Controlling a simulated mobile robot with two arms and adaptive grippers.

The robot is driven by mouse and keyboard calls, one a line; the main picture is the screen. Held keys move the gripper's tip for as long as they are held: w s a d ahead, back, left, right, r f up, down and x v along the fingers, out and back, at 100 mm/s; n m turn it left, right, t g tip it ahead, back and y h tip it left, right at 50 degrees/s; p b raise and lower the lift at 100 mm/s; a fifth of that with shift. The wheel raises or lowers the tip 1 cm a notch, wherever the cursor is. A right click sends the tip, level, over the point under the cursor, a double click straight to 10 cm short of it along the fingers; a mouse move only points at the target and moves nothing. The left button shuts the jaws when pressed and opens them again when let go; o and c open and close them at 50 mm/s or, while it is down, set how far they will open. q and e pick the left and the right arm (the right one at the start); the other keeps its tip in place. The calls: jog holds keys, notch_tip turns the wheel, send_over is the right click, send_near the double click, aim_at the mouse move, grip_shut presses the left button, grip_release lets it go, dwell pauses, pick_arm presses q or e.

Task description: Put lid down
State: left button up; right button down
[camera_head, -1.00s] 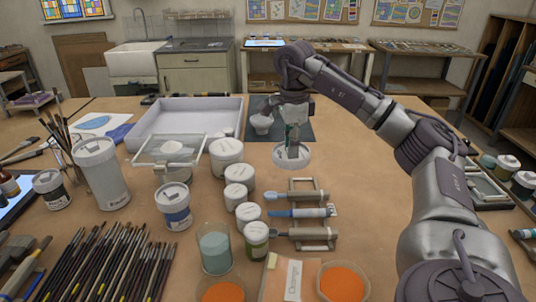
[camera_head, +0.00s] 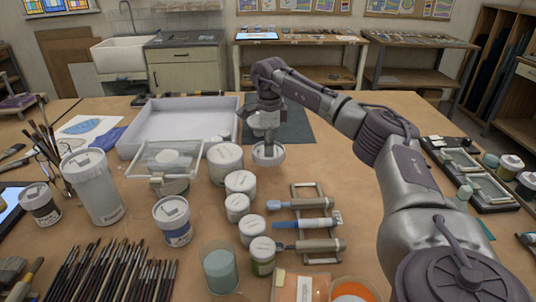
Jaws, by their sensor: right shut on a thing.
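My right gripper (camera_head: 268,139) points down at the middle of the table and is shut on a round white lid (camera_head: 268,155). The lid has a raised rim and sits just right of the large white jar (camera_head: 225,164), with a small gap between them. I cannot tell whether the lid touches the table. The gripper's fingers hide part of the lid's middle. My left gripper is not in view.
A column of white-lidded jars (camera_head: 240,184) runs toward me from the large jar. Brushes on a wooden rest (camera_head: 303,225) lie to the right. A white tray (camera_head: 190,150) and a dark mat (camera_head: 296,128) are behind. Bare table (camera_head: 345,170) lies right of the lid.

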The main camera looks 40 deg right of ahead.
jog(key=shift+w+f, duration=0.1)
jog(key=shift+f, duration=0.2)
notch_tip(320, 180, down, 3)
jog(key=shift+f+p, duration=0.1)
jog(key=shift+p, duration=0.35)
jog(key=shift+f, duration=0.2)
jog(key=shift+a+f, duration=0.1)
jog(key=shift+f, duration=0.05)
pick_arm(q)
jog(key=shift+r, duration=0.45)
pick_arm(e)
jog(key=c, duration=1)
grip_release()
pick_arm(q)
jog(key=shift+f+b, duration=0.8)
jog(key=shift+b, duration=0.05)
pick_arm(e)
notch_tip(320, 180, up, 12)
jog(key=shift+r, duration=0.2)
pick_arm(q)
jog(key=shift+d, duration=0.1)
